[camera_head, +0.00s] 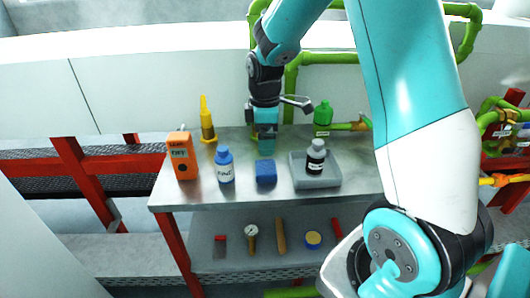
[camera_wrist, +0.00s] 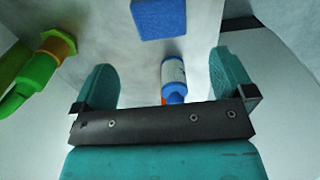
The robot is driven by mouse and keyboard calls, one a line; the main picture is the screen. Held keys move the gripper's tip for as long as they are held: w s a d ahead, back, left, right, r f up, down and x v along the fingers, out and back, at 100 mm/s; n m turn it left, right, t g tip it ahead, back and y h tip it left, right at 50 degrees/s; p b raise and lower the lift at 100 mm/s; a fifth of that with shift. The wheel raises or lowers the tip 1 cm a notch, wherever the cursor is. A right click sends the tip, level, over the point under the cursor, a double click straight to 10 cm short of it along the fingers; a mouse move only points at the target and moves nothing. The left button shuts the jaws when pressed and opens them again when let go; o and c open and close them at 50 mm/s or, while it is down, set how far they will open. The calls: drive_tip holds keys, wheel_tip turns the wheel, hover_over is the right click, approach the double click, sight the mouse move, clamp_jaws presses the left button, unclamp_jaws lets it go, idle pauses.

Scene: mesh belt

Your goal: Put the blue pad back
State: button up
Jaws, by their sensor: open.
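The blue pad (camera_head: 265,172) lies on the metal table top (camera_head: 240,199) near its front, between the blue bottle (camera_head: 225,166) and the grey tray (camera_head: 298,178). My gripper (camera_head: 266,150) points down just behind the pad in the head view. The wrist view shows the two teal fingers (camera_wrist: 165,80) wide apart with nothing between them touching either one. In that view the pad (camera_wrist: 158,18) is at the top edge, partly cut off, beyond the fingers. The bottle (camera_wrist: 174,78) with a white label shows between the fingers, farther off.
An orange box (camera_head: 183,156) and a yellow oiler (camera_head: 207,120) stand at the left. A dark bottle (camera_head: 315,158) stands on the grey tray. A green bottle (camera_head: 323,115) is behind. The lower shelf (camera_head: 225,262) holds several small items. Green pipes (camera_head: 320,59) run behind.

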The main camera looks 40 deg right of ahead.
drive_tip(key=s+a+r+m+y, duration=0.1)
drive_tip(key=s+a+r, duration=0.3)
drive_tip(key=a, duration=0.3)
drive_tip(key=s+a+r+m+y, duration=0.1)
drive_tip(key=s+a+r, duration=0.35)
drive_tip(key=a, duration=0.25)
drive_tip(key=s+a+r+m+y, duration=0.2)
drive_tip(key=s+a, duration=0.6)
drive_tip(key=s, duration=0.6)
drive_tip(key=shift+r, duration=0.65)
